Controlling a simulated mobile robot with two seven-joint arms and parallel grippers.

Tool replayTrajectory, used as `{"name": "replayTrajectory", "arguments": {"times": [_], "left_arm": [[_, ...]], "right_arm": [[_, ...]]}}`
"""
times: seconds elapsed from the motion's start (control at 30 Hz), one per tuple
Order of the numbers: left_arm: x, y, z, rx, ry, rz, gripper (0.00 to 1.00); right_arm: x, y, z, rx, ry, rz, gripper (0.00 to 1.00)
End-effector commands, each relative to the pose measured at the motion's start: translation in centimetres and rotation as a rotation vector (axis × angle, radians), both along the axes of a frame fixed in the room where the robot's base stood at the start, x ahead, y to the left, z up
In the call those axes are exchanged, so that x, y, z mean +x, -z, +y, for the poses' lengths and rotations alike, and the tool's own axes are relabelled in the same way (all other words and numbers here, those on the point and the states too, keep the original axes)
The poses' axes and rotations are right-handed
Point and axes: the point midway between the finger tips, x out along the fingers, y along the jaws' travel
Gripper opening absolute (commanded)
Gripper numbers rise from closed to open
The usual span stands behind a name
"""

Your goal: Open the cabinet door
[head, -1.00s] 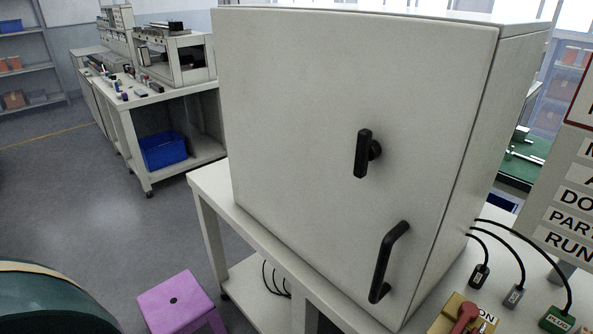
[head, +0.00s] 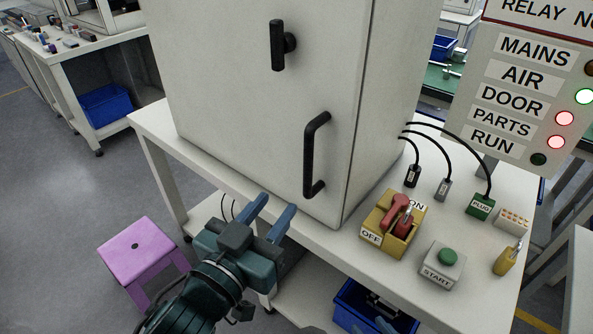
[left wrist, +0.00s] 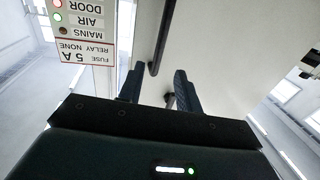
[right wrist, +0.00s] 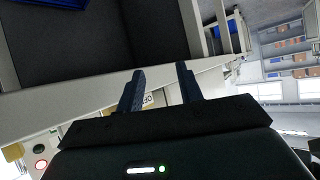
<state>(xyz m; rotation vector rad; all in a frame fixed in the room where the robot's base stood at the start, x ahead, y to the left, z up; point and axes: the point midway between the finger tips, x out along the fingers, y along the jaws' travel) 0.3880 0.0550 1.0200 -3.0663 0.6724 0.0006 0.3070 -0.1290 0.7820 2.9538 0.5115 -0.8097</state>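The pale grey cabinet (head: 250,100) stands on a white table, its door shut. A black turn latch (head: 278,46) points straight up and down on the door. Below it is a black bar handle (head: 312,155). My left gripper (head: 277,203) is open and empty, in front of and below the handle, apart from it. In the left wrist view the handle (left wrist: 160,35) shows beyond the open fingers. My right gripper (right wrist: 158,85) is open and empty in its wrist view, low by the table edge; in the head view it is barely visible at the bottom.
A red switch (head: 396,214), a START button box (head: 443,263) and cabled plugs (head: 480,206) sit on the table (head: 340,250) right of the cabinet. A signboard (head: 520,90) stands behind them. A purple stool (head: 140,250) is at lower left; a blue bin (head: 350,300) is under the table.

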Motion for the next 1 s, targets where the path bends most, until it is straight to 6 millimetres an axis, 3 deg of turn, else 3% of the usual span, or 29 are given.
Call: {"name": "replayTrajectory", "arguments": {"times": [0.17,0.6,0.8,1.0], "left_arm": [[1.5,-0.3,-0.7,-0.001,0.000,-0.005,0.34],[9.5,-0.3,-4.4,0.001,0.000,-0.004,0.34],[11.4,-0.1,-5.3,0.000,0.001,-0.001,0.34],[11.8,-0.1,-5.5,0.000,0.001,-0.002,0.34]], "right_arm": [[0.0,-0.6,0.2,-0.001,-0.004,-0.005,0.36],[0.0,-0.4,-0.4,-0.017,0.014,0.018,0.36],[0.1,-0.6,-0.6,-0.014,0.022,0.018,0.36],[0.1,-0.6,-0.5,-0.014,0.022,0.018,0.36]]}}
